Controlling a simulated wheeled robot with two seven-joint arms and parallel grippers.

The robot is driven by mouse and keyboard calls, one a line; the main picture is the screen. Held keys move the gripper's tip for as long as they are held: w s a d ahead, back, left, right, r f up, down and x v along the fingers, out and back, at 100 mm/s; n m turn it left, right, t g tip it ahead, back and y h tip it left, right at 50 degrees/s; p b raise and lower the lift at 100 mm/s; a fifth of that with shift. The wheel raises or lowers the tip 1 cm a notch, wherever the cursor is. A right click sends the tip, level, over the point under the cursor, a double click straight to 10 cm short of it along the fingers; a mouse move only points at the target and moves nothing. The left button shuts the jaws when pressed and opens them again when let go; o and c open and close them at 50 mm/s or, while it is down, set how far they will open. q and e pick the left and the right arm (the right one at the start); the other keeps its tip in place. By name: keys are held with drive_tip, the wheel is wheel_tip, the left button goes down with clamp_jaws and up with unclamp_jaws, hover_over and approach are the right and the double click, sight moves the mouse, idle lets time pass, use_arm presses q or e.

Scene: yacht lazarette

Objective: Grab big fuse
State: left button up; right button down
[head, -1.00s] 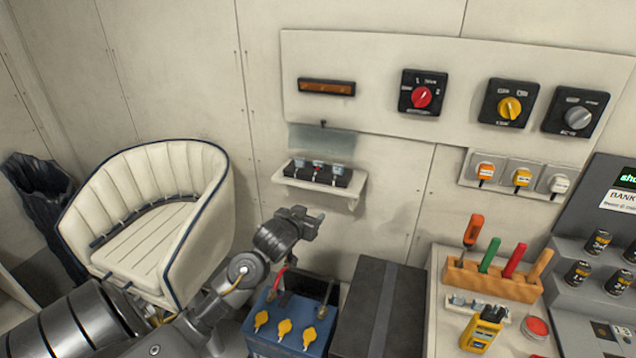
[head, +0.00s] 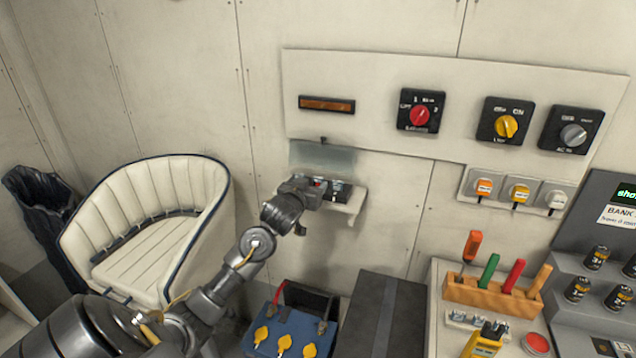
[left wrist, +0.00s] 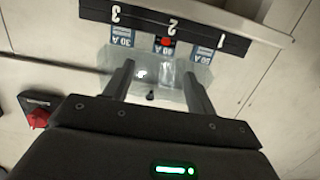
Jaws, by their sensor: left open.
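The fuses sit in a black fuse block (head: 341,189) on a small white wall shelf, partly hidden by my left gripper (head: 314,188) in the head view. In the left wrist view the block (left wrist: 185,24) carries the numbers 3, 2 and 1, with a blue-labelled fuse (left wrist: 122,36) below 3, one (left wrist: 166,48) below 2 with a red spot, and one (left wrist: 203,54) below 1. The labels are too small to read surely. The left gripper (left wrist: 160,82) is open and empty, its fingers apart below the middle fuse. My right gripper is not in view.
A translucent flap (head: 322,157) is on the wall above the shelf (head: 352,207). A blue battery (head: 285,335) and a dark box (head: 380,312) stand below. A screwdriver rack (head: 492,296) is at right, a cream seat (head: 150,235) at left. Rotary switches line the panel (head: 376,112).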

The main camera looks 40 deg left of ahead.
sight(318, 179)
use_arm(q)
drive_tip(key=p+x, duration=0.1)
drive_tip(key=x, duration=0.1)
drive_tip(key=p+x, duration=0.1)
drive_tip(key=x, duration=0.1)
drive_tip(key=shift+s+a+f, duration=0.1)
drive_tip(key=shift+f, duration=0.1)
drive_tip(key=shift+w+a+f, duration=0.2)
drive_tip(key=shift+w+f, duration=0.05)
drive_tip(key=shift+w, duration=0.3)
drive_tip(key=shift+c, duration=0.3)
drive_tip(key=c, duration=1)
